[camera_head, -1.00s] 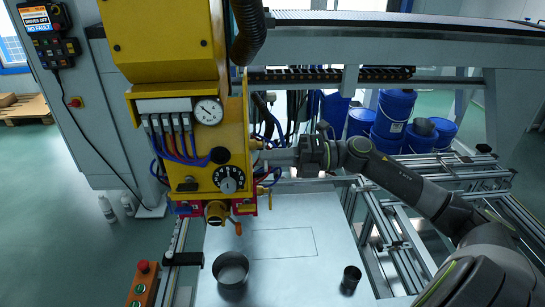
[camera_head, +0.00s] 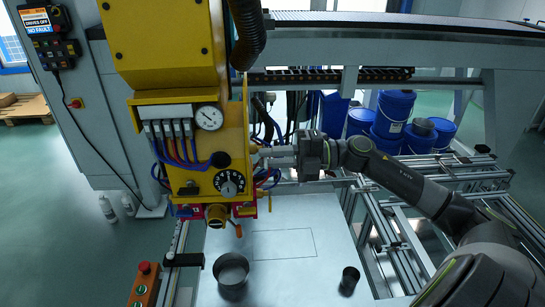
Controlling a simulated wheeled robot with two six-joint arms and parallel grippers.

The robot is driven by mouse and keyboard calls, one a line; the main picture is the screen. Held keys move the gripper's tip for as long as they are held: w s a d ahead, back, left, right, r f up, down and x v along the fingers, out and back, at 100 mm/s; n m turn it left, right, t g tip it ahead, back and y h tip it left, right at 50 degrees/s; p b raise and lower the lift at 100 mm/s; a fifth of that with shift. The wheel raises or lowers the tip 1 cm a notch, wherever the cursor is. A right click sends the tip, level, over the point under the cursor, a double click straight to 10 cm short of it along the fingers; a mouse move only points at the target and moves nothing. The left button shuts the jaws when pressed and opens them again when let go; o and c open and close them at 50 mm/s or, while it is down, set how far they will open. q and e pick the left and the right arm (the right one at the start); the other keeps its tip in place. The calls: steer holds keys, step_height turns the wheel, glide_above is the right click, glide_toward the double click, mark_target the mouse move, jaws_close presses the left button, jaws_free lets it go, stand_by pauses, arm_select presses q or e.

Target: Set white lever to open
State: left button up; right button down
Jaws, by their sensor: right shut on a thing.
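My right gripper (camera_head: 268,156) reaches in from the right, with its fingers pointing left at the right side of the yellow panel box (camera_head: 233,140). It is shut on a small part there, which looks like the white lever. The lever is mostly hidden by the fingers, and its position cannot be read. The panel face carries a round gauge (camera_head: 209,118), a black dial (camera_head: 229,182) and a black knob (camera_head: 221,159). My left gripper is not in view.
Below the panel are a brass outlet (camera_head: 216,216) and a small orange-tipped handle (camera_head: 237,229). A large metal cup (camera_head: 231,273) and a small dark cup (camera_head: 349,280) stand on the metal table (camera_head: 310,280). Blue drums (camera_head: 392,115) stand behind.

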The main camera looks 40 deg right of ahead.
steer(key=c, duration=1.4)
jaws_free()
steer(key=shift+d, duration=0.1)
steer(key=p+v, duration=0.1)
steer(key=v, duration=1.6)
steer(key=shift+s, duration=0.2)
